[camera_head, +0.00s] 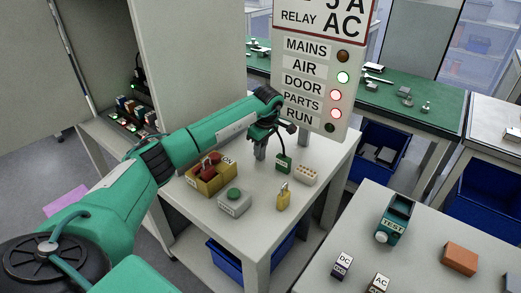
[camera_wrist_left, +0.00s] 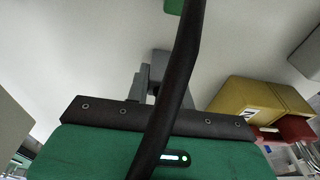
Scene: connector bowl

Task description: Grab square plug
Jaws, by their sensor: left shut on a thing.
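My left gripper (camera_head: 261,150) is low over the white table, its fingers pointing down. In the left wrist view its grey fingers (camera_wrist_left: 152,78) are shut on a small grey piece (camera_wrist_left: 160,62), mostly hidden between them; I cannot tell its full shape. A small green block with a pale label (camera_head: 283,162) is just right of the gripper, apart from the fingers, with a black cable running down toward it. A green block edge (camera_wrist_left: 173,5) shows at the top of the wrist view. My right gripper is not in view.
A beige multi-hole block (camera_head: 306,175) and brass padlock (camera_head: 283,198) are right. The signal panel (camera_head: 305,78) rises behind. Free tabletop lies in front.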

